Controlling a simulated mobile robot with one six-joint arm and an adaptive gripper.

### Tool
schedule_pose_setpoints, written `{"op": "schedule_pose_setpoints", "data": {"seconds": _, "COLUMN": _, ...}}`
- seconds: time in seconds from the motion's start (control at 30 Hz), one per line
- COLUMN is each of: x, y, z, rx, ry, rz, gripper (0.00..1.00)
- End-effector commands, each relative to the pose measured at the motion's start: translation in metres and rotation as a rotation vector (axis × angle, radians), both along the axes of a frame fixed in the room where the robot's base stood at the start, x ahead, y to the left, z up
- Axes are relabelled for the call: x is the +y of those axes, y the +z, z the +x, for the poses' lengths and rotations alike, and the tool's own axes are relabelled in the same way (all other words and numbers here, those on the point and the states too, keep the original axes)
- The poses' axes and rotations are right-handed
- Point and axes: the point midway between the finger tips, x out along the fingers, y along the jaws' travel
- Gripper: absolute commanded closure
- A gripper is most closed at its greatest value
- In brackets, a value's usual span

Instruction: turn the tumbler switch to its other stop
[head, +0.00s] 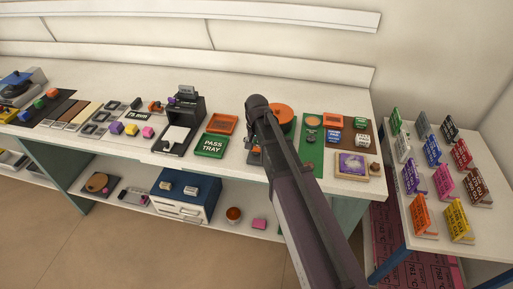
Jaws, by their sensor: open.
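I cannot single out the tumbler switch in the head view; its parts are too small or hidden. My arm reaches from the lower right up over the white bench (346,98). My gripper (251,143) points down at the bench, left of the arm's elbow-like end, and only a small dark part of it shows. It is open, with no held thing visible. A small orange-and-dark item (255,158) sits just below it, partly covered by the arm. I cannot tell whether they touch.
A green pass tray (211,146), a black press-like device (187,106) and an orange round thing (281,115) crowd the bench near my arm. A blue cabinet (205,190) stands on the shelf below. Coloured signs fill the right-hand table (403,208).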

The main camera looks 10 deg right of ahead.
Motion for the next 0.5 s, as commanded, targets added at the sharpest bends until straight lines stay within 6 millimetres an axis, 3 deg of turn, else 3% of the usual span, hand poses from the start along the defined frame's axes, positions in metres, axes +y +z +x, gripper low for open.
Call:
{"op": "schedule_pose_setpoints", "data": {"seconds": 0.13, "x": 0.0000, "y": 0.0002, "z": 0.0000, "rx": 0.000, "ry": 0.000, "rz": 0.000, "gripper": 0.09}}
{"op": "schedule_pose_setpoints", "data": {"seconds": 0.4, "x": 0.0000, "y": 0.0001, "z": 0.0000, "rx": 0.000, "ry": 0.000, "rz": 0.000, "gripper": 0.89}}
{"op": "schedule_pose_setpoints", "data": {"seconds": 0.5, "x": 0.0000, "y": 0.0001, "z": -0.0001, "rx": 0.000, "ry": 0.000, "rz": 0.000, "gripper": 0.91}}
